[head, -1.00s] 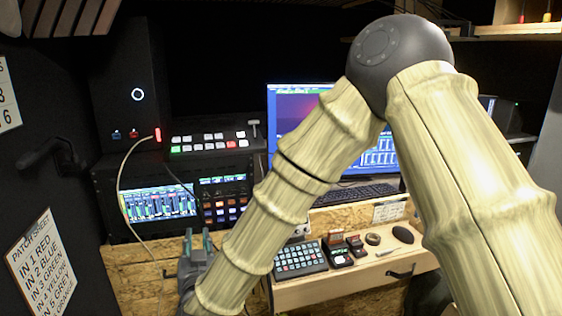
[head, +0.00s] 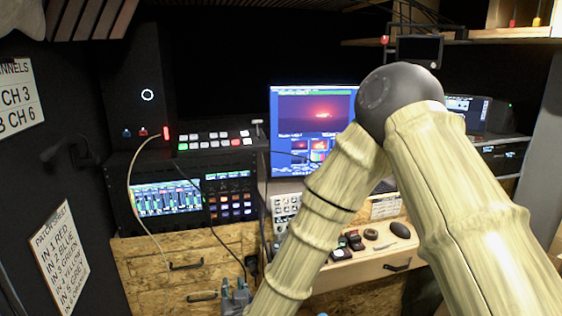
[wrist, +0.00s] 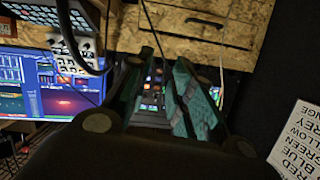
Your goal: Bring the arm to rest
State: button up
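My gripper (head: 234,285) is low in the head view, left of my bent arm, in front of the wooden drawer fronts. My arm rises from there to a dark elbow joint and comes back down at the right. In the wrist view my gripper's teal fingers (wrist: 160,75) stand apart, with a gap between them through which a lit panel shows. I see nothing held between them. The lower part of the gripper is cut off by the bottom edge of the head view.
A rack mixer with a screen (head: 168,199) and a switcher panel (head: 215,140) stand at the left. A pale cable (head: 130,190) hangs in front of the rack. A monitor (head: 300,115) stands behind my arm. Small items, including a black mouse (head: 399,230), lie on the desk.

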jog(key=s+d+f+g+h, duration=0.1)
jog(key=s+d+f+g, duration=0.1)
jog(key=s+d+f, duration=0.5)
jog(key=s+d+f+g, duration=0.25)
jog(key=d+f, duration=0.25)
jog(key=f, duration=0.5)
jog(key=s+d+f+g+h, duration=0.1)
jog(key=s+d+f+g, duration=0.25)
jog(key=d+f, duration=0.35)
jog(key=s+d+f+g, duration=0.2)
jog(key=s+d+f, duration=0.1)
jog(key=s+d, duration=0.2)
jog(key=s+d+f+m+g+h, duration=0.1)
jog(key=s+d+f, duration=0.3)
jog(key=s, duration=0.6)
jog(key=s+d+f+m+g+h, duration=0.1)
jog(key=s+d+f+g, duration=0.2)
jog(key=s+d, duration=0.4)
jog(key=shift+s+f, duration=0.3)
jog(key=shift+s, duration=0.4)
jog(key=shift+a, duration=0.1)
